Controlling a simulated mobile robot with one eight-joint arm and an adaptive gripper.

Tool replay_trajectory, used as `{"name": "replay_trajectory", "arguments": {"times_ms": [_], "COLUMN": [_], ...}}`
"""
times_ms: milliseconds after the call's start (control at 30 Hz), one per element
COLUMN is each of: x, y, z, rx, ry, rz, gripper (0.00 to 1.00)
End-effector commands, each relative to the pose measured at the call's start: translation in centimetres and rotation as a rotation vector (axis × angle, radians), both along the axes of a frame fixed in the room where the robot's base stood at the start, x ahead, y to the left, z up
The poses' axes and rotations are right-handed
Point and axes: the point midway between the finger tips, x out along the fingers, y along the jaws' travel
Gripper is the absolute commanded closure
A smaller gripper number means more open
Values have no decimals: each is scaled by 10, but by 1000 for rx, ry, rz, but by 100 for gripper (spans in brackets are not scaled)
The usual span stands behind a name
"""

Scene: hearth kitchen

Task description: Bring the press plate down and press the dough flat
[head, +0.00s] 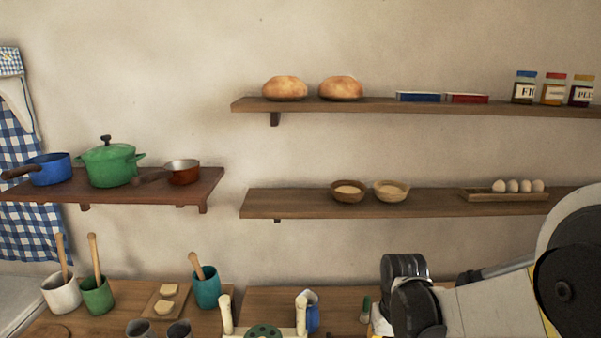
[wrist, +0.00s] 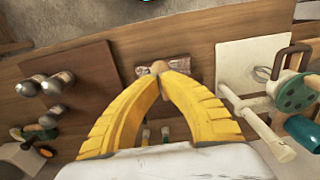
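The press shows at the bottom of the head view, with cream posts and a green disk with holes (head: 265,331). In the wrist view the press (wrist: 255,123) is at the right, with its green disk (wrist: 292,96), a cream bar and a pale base. I cannot make out dough under its plate. My gripper (wrist: 163,72) has yellow fingers whose tips come together left of the press, apart from it. A small tan rounded thing shows at the tips; I cannot tell whether it lies behind them. My gripper's fingers are not visible in the head view.
A brown board (wrist: 78,72) with several metal-topped pieces is left of my gripper. Two pale pieces on a small board (head: 150,309), a teal pot (head: 207,292) and a blue jug (head: 312,318) stand near the press. Shelves (head: 380,204) hang above the worktop.

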Motion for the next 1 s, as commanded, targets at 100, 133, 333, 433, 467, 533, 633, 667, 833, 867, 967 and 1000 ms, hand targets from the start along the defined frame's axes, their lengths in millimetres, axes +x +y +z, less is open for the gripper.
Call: {"name": "replay_trajectory", "arguments": {"times_ms": [100, 133, 333, 433, 467, 533, 633, 667, 833, 867, 967, 1000], "x": [0, 0, 0, 0, 0, 0, 0, 0, 0, 0, 0, 0], "y": [0, 0, 0, 0, 0, 0, 0, 0, 0, 0, 0, 0], "z": [-2, -3, -9, -12, -13, -15, -18, -19, -24, -25, -28, -29], "rx": [0, 0, 0, 0, 0, 0, 0, 0, 0, 0, 0, 0], "ry": [0, 0, 0, 0, 0, 0, 0, 0, 0, 0, 0, 0], "rz": [0, 0, 0, 0, 0, 0, 0, 0, 0, 0, 0, 0], "gripper": [100, 100, 100, 100, 100, 100, 100, 100, 100, 100, 100, 100]}}
